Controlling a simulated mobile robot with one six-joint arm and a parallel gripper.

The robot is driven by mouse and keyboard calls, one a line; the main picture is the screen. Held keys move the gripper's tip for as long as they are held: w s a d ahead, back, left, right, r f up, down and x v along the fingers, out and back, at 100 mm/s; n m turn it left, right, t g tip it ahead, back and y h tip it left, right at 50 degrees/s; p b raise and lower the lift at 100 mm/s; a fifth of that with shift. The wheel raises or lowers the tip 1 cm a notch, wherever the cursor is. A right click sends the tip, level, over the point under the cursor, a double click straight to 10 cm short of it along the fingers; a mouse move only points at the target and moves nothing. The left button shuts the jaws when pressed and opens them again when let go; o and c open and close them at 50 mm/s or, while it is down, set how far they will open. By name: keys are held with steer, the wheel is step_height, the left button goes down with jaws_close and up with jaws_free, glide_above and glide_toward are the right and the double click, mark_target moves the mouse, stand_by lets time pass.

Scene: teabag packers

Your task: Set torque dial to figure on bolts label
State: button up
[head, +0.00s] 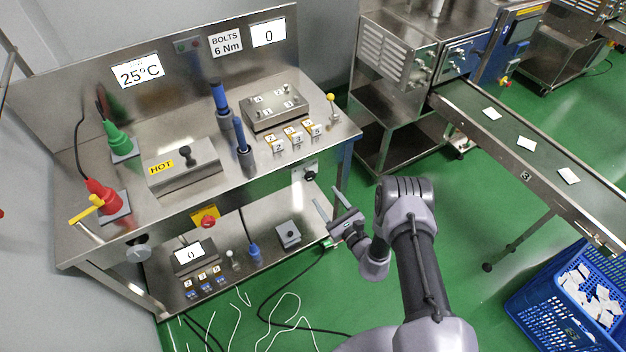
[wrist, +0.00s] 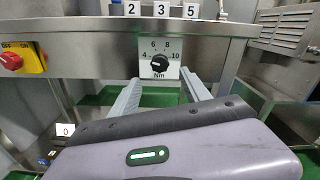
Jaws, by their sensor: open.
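The torque dial (wrist: 160,62) is a black round knob on a white plate, on the front edge of the bench. Its scale shows 4, 6, 8, 10 and "Nm". Its pointer is too small to read surely. The dial also shows in the head view (head: 311,175), below the bench's right front. The bolts label (head: 226,43) on the back panel reads "BOLTS 6 Nm". My gripper (head: 324,195) is open and empty in front of the dial, apart from it. In the wrist view my gripper's fingers (wrist: 161,77) point at the dial, one on each side below it.
A display (head: 268,33) beside the label reads 0. A red stop button on a yellow box (wrist: 12,58) sits left of the dial. Numbered blocks (wrist: 161,9) stand above it on the bench. A conveyor (head: 525,160) and a blue crate (head: 540,290) stand at right.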

mark_target(312, 178)
steer(key=b+x, duration=0.3)
steer(key=x, duration=0.6)
steer(key=shift+w+a+f, duration=0.15)
steer(key=shift+w+a, duration=0.1)
steer(key=shift+w, duration=0.05)
steer(key=shift+w+a, duration=0.25)
steer(key=shift+w, duration=0.15)
jaws_close()
